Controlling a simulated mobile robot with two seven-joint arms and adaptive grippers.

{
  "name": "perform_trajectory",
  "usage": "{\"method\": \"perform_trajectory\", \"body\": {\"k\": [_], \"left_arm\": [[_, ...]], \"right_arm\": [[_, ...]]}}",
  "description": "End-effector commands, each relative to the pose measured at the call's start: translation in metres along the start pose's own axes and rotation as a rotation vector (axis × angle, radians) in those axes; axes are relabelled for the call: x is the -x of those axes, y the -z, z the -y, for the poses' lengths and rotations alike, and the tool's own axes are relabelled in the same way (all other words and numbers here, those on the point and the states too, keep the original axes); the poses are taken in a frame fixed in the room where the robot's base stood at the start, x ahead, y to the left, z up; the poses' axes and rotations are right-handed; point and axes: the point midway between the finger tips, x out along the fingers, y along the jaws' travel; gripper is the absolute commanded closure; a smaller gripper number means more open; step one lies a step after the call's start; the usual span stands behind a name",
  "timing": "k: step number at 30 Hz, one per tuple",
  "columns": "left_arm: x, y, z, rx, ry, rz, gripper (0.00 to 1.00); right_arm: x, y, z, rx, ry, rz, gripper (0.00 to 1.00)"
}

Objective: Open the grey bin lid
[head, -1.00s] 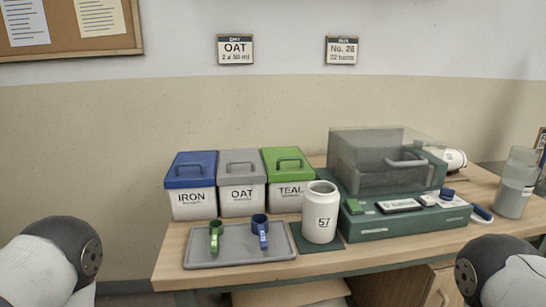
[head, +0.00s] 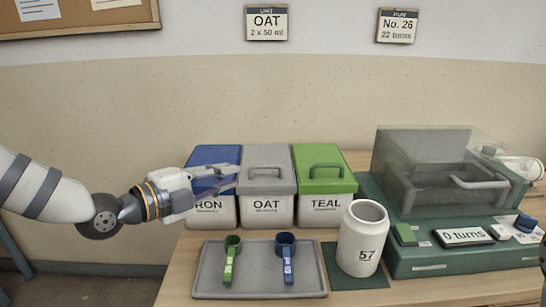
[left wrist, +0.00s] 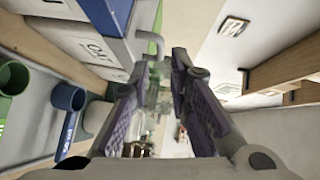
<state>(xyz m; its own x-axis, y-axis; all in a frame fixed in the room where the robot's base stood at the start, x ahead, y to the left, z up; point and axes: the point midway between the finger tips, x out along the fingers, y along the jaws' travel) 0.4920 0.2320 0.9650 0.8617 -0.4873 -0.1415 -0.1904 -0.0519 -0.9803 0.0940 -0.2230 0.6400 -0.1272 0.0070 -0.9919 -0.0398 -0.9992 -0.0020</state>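The grey bin lid (head: 266,158) sits closed on the middle bin, labelled OAT (head: 267,208). Its grey loop handle (head: 267,172) stands at the front of the lid and also shows beyond the fingertips in the left wrist view (left wrist: 152,40). My left gripper (head: 230,178) is open, its fingers pointing right, in front of the blue lid and just left of the grey handle. In the left wrist view the two fingers (left wrist: 160,75) stand apart with nothing held between them. My right gripper is not in view.
The blue-lidded bin (head: 212,155) and green-lidded bin (head: 325,210) flank the grey one closely. In front lie a grey tray (head: 258,262) with a green scoop (head: 232,245) and a blue scoop (head: 285,245). A white jar (head: 362,235) and green machine (head: 455,262) stand right.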

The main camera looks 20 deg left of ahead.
Motion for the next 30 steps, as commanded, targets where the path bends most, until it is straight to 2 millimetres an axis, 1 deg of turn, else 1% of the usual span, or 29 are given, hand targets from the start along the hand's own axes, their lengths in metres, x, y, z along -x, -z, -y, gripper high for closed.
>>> {"method": "perform_trajectory", "body": {"k": [2,5,7,9,12,15,19,26,27,29,30], "left_arm": [[-0.008,0.000,-0.001,-0.003,-0.002,-0.001,0.82],[-0.030,0.001,-0.003,-0.001,-0.006,-0.002,0.82],[-0.049,0.001,-0.003,0.001,-0.006,-0.002,0.82],[-0.069,-0.001,-0.010,0.006,-0.013,-0.002,0.82],[-0.092,-0.001,-0.011,0.008,-0.015,-0.001,0.82],[-0.108,-0.001,-0.009,0.007,-0.011,0.000,0.82],[-0.119,0.000,-0.005,0.006,-0.006,0.000,0.82],[-0.120,0.001,-0.001,0.004,-0.002,0.000,0.82],[-0.120,0.001,-0.001,0.004,-0.002,0.000,0.84],[-0.120,0.001,-0.001,0.004,-0.002,0.000,0.98],[-0.120,0.001,-0.001,0.004,-0.002,0.000,1.00]], "right_arm": [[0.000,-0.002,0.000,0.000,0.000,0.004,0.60],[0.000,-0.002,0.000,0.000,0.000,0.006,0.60],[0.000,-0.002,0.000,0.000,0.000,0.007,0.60],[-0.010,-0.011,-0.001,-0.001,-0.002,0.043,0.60],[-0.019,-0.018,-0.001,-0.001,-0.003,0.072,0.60],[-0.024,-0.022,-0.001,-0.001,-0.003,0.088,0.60],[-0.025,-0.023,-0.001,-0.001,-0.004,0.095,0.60],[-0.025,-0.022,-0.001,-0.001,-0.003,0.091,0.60],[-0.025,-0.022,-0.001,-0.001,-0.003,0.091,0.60],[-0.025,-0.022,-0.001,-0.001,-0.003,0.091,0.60],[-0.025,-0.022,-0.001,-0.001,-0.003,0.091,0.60]]}}
